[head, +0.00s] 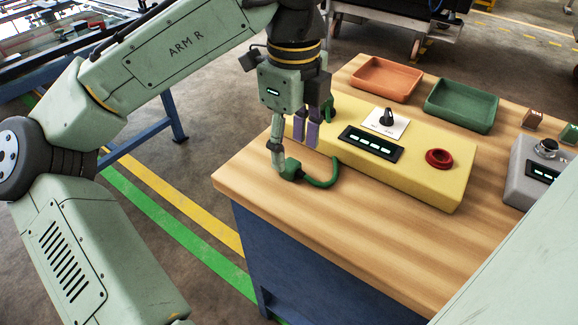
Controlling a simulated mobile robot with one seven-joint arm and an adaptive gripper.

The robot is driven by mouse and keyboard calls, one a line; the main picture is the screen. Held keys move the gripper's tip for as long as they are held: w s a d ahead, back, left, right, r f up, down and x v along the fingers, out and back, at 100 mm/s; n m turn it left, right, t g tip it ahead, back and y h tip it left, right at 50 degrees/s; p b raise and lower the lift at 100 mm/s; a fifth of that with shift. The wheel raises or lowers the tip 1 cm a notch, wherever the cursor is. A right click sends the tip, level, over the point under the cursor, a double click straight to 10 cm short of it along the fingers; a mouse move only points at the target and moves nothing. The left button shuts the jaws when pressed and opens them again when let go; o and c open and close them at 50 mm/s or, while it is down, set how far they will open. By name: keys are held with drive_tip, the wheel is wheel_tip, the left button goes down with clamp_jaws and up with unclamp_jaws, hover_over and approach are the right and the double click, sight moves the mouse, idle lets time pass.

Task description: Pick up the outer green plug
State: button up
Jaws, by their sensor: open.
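A dark green plug (292,169) lies on the wooden table in front of the yellow console's left end. Its green cord (328,184) curves right and up to the console's front. Another green piece (328,108) shows partly behind my wrist, on the console; its shape is mostly hidden. My gripper (281,162) points down, open, with a pale finger reaching down beside the green plug on the table. The other finger is not clearly seen. I cannot tell whether the finger touches the plug.
Two purple plugs (306,130) stand at the left end of the yellow console (400,165), close to my gripper. The console carries a black knob (386,117) and a red button (439,158). Orange (386,79) and green (461,105) trays stand behind. The table's front right (400,235) is clear.

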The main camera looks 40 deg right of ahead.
sight(295, 166)
drive_tip(key=f, duration=0.5)
drive_tip(key=shift+d, duration=0.25)
drive_tip(key=shift+c, duration=0.3)
clamp_jaws()
